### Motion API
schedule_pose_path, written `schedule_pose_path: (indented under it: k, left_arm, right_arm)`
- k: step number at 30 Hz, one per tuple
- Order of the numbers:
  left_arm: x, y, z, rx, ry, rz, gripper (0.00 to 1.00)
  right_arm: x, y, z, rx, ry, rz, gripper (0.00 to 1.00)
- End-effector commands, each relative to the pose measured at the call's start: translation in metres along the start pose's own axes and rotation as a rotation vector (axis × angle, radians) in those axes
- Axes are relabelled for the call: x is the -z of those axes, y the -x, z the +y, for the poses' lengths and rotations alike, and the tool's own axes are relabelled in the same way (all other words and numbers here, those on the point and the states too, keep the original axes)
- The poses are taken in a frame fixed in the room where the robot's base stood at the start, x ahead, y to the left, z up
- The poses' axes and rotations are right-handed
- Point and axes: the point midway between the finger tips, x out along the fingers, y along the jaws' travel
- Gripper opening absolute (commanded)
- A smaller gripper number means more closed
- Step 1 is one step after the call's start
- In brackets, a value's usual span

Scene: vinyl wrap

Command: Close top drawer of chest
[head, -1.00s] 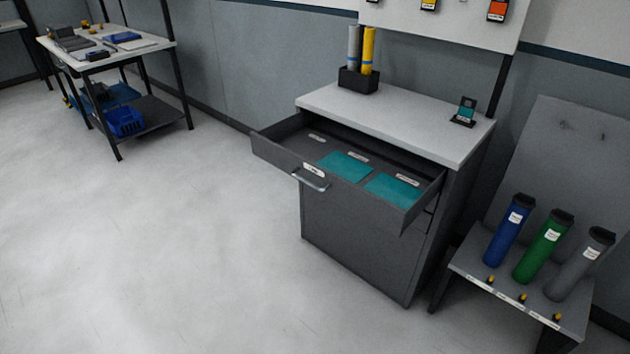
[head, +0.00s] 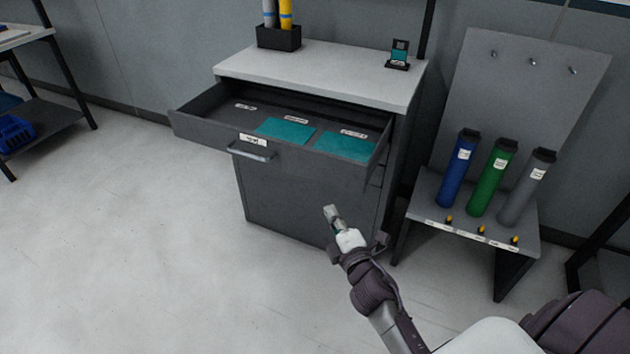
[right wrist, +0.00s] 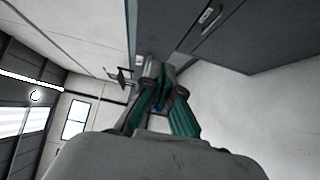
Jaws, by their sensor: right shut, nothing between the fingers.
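The grey chest (head: 300,195) stands against the wall with a light grey top. Its top drawer (head: 205,128) is pulled out, with teal sheets (head: 285,131) and small white labels inside. A bar handle (head: 250,152) sits on the drawer front. My right gripper (head: 331,213) is shut and empty, in front of the chest's lower right part, below and to the right of the handle in the head view. In the right wrist view its teal-sided fingers (right wrist: 158,88) come together, and a dark grey surface shows at upper right. My left gripper is out of view.
A low stand (head: 425,190) with blue, green and grey rolls stands right of the chest. A black holder (head: 279,38) with rolls and a small teal item (head: 399,55) sit on the chest top.

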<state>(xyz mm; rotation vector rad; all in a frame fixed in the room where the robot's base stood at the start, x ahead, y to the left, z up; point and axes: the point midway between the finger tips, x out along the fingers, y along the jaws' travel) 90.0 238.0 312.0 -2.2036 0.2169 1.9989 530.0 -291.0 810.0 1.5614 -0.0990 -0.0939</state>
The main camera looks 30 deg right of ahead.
Motion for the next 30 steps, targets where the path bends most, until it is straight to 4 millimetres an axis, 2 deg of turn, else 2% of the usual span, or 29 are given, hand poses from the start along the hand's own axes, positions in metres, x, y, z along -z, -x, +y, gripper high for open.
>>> schedule_pose_path:
  k: [5,15,21,30]
  left_arm:
    - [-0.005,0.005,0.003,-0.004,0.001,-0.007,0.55]
    - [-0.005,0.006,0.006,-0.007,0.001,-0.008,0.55]
    - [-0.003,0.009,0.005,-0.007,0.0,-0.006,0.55]
    - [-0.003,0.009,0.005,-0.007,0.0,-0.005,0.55]
  right_arm:
    - [0.0,-0.029,0.002,-0.001,-0.002,0.0,0.0]
    - [-0.002,-0.1,0.0,0.003,-0.004,-0.002,0.0]
    - [-0.022,-0.117,-0.001,0.004,-0.005,-0.001,0.0]
    - [-0.028,-0.123,-0.002,0.004,-0.006,0.0,0.0]
